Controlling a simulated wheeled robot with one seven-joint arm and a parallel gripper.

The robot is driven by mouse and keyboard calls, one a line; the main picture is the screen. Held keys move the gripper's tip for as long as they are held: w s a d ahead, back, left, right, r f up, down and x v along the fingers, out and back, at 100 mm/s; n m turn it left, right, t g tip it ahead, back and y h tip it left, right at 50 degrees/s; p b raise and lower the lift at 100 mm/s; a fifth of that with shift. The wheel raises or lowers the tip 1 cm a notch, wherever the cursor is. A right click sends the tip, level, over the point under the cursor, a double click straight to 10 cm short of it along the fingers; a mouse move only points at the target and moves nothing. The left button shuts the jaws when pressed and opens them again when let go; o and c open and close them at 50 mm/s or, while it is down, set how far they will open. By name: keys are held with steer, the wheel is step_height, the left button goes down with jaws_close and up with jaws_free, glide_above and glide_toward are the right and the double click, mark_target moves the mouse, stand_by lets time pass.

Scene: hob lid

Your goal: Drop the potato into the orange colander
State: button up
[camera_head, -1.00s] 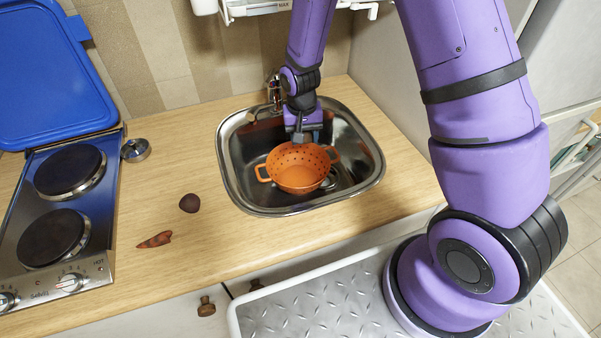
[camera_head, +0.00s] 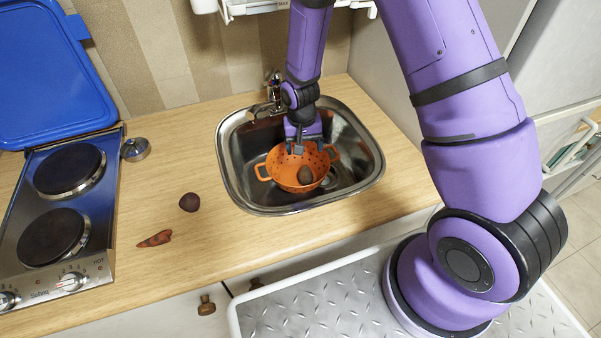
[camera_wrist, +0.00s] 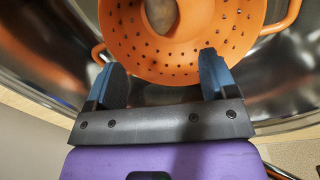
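The orange colander (camera_head: 285,172) stands in the sink basin, with a handle at each side. The brown potato (camera_head: 305,175) is inside the colander. In the wrist view, the potato (camera_wrist: 161,14) shows at the top edge, partly cut off, within the colander (camera_wrist: 200,52). My gripper (camera_head: 298,148) is over the colander's back rim. In the wrist view, my gripper (camera_wrist: 165,82) has its two blue-padded fingers spread wide with nothing between them. The fingers are apart from the potato.
The steel sink (camera_head: 231,178) has a tap (camera_head: 273,90) behind it. A dark round item (camera_head: 189,202) and a reddish-brown pointed item (camera_head: 155,239) lie on the wooden counter. The hob (camera_head: 62,205), its raised blue lid (camera_head: 50,75) and a small metal pot (camera_head: 135,149) are at left.

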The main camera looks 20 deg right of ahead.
step_height(320, 180, up, 11)
steer(key=shift+a, duration=0.35)
stand_by(0.3)
steer(key=shift+w+f, duration=0.1)
steer(key=s+d+r+t, duration=0.1)
steer(key=s+d+r, duration=0.15)
steer(key=r, duration=0.45)
steer(key=s+d+r+n+t, duration=0.1)
steer(key=s+r, duration=0.3)
steer(key=r, duration=0.3)
steer(key=s+d+r+t, duration=0.1)
steer(key=s+r, duration=0.2)
steer(key=r, duration=0.3)
steer(key=s+d+r+n+t, duration=0.1)
steer(key=s+r, duration=0.4)
steer(key=s, duration=0.3)
steer(key=s+d+r+n+t, duration=0.1)
steer(key=s+r, duration=0.3)
steer(key=s, duration=0.5)
steer(key=shift+d+r+y, duration=0.35)
steer(key=shift+d+y, duration=0.05)
steer(key=shift+d, duration=0.3)
